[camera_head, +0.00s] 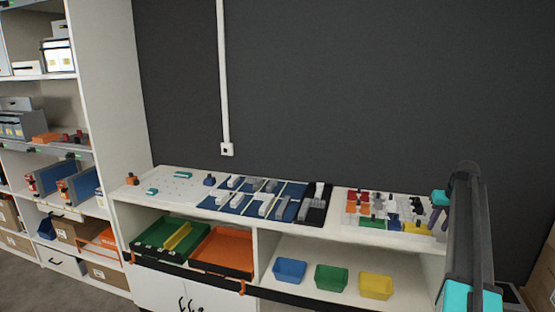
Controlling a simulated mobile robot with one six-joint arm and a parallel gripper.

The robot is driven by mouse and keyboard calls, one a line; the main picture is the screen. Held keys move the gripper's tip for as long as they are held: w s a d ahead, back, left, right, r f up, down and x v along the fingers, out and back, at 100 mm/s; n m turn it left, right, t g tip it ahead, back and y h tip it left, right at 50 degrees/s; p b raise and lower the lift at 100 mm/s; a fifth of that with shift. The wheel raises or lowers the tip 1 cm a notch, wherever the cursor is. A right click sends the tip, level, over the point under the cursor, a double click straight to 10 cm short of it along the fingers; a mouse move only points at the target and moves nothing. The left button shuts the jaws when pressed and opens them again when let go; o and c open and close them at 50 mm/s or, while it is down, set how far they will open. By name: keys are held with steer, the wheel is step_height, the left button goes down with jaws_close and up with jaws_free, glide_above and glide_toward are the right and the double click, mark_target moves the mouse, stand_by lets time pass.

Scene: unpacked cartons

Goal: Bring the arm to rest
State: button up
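My arm (467,225) stands upright at the right edge of the view, a dark link with teal parts. It covers the right end of the white counter (330,234). A small teal part of the arm shows just left of its upper end. I cannot make out my gripper or its fingertips, and I see nothing held.
Blue trays with grey blocks (245,197) and a board of small coloured parts (385,210) lie on the counter. Below are a green tray (150,237), an orange tray (222,250) and blue, green and yellow bins (375,286). Shelves (112,100) stand left; cartons (540,285) right.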

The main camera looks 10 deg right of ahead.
steer(key=shift+n+g+y, duration=0.5)
steer(key=shift+g, duration=0.1)
steer(key=a+f, duration=0.2)
steer(key=f, duration=0.1)
steer(key=w+a+f, duration=0.1)
steer(key=a+f, duration=0.2)
steer(key=f, duration=0.1)
steer(key=w+a+f, duration=0.1)
steer(key=a+f, duration=0.2)
steer(key=shift+a+f, duration=0.2)
steer(key=shift+a, duration=0.05)
steer(key=s+a+f+n+g+y, duration=0.1)
steer(key=s+a+f, duration=0.1)
steer(key=a+f, duration=0.75)
steer(key=s+a+f+n+g, duration=0.1)
steer(key=s+a+f+g, duration=0.15)
steer(key=a+f, duration=0.75)
steer(key=s+a+f+n+g, duration=0.1)
steer(key=s+a+f+g, duration=0.1)
steer(key=s+a+f, duration=1.3)
steer(key=s+a+f+g, duration=0.1)
steer(key=s+a+f, duration=0.2)
steer(key=s, duration=1.2)
steer(key=s+a+f+g+h, duration=0.1)
steer(key=s+a+f, duration=0.2)
steer(key=s, duration=1.2)
steer(key=shift+s+a+f+m+g, duration=0.15)
steer(key=shift+a+f+m+g, duration=0.25)
steer(key=shift+f, duration=1)
